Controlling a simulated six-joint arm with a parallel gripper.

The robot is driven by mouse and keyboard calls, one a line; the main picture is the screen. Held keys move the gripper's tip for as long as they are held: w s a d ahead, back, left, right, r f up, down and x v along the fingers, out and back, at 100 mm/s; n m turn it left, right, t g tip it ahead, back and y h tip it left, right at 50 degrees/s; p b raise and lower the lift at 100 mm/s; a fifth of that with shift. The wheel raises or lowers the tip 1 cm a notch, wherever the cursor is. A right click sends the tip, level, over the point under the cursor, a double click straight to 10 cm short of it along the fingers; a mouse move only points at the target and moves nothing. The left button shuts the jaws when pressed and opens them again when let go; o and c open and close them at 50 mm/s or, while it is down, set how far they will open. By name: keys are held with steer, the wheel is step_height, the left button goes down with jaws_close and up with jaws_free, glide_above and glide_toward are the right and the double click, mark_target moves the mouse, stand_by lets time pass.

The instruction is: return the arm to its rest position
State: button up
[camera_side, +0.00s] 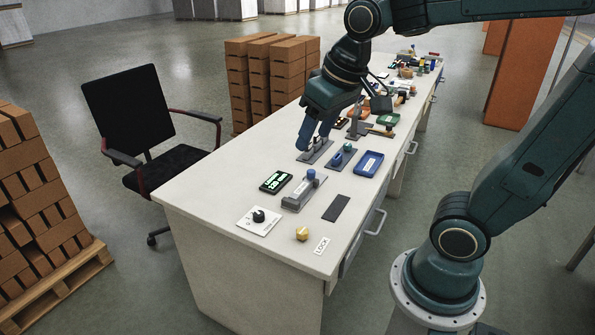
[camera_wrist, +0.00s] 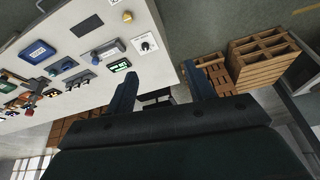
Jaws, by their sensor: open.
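My gripper (camera_side: 316,137) is above the white desk in the side view, fingers pointing down over a small grey device (camera_side: 316,152). I cannot tell from the side view whether it touches that device. In the wrist view my gripper (camera_wrist: 160,85) shows two blue fingers spread apart with nothing between them. The arm reaches from its round base at the lower right, up and over the desk.
A black chair (camera_side: 135,115) stands left. Brick stacks (camera_side: 275,75) stand behind. Open floor lies between.

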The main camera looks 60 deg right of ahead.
steer(key=s+a+f+n+t, duration=0.1)
steer(key=s, duration=0.8)
steer(key=shift+a+n, duration=0.35)
steer(key=shift+n, duration=0.05)
